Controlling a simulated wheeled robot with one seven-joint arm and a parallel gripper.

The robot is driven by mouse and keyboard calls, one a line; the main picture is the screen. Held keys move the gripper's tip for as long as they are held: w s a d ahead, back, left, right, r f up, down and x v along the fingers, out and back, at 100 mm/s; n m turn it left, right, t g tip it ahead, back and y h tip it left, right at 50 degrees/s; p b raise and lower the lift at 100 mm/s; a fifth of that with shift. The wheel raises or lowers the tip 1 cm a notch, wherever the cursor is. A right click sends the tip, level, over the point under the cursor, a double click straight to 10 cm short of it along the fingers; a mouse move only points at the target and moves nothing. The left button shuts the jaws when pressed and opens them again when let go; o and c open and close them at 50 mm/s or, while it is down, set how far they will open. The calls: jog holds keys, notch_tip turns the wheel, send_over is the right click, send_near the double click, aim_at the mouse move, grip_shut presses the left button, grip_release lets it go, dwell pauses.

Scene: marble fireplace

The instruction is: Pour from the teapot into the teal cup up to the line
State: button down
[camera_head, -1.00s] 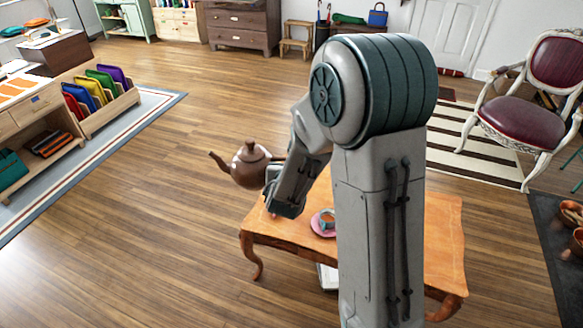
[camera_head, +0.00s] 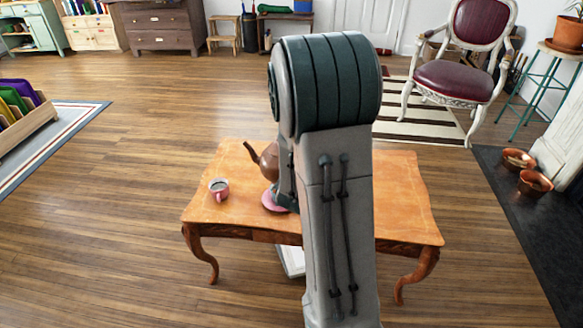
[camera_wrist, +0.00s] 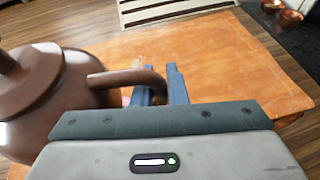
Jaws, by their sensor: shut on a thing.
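The brown teapot (camera_head: 268,163) is over the wooden table in the head view, its spout pointing up and left. Its body is partly hidden behind my arm. In the wrist view the teapot (camera_wrist: 40,90) fills the left side, and its handle (camera_wrist: 135,77) runs between the fingers of my gripper (camera_wrist: 163,84). My gripper is shut on the handle. A pink saucer (camera_head: 271,202) shows below the teapot, partly covered by my arm. The teal cup is not visible now. I cannot see any line or any flow from the spout.
The table's right side looks clear. A red-seated chair (camera_head: 455,80) and copper bowls (camera_head: 535,183) stand beyond it to the right. Open floor lies on the left.

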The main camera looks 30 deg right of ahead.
jog(key=s+d+f+g+h+b, duration=0.2)
jog(key=d+f, duration=0.5)
jog(key=f, duration=0.4)
jog(key=s+g+h, duration=0.1)
jog(key=s, duration=0.1)
jog(key=shift+s+d+f+g+b, duration=0.15)
jog(key=shift+s+d+g+b, duration=0.15)
jog(key=shift+g, duration=0.1)
dwell(1.0)
jog(key=shift+w+a+r+p, duration=0.1)
jog(key=shift+a+r+p, duration=0.15)
jog(key=shift+p, duration=0.25)
dwell(2.2)
jog(key=shift+d, duration=0.1)
dwell(0.3)
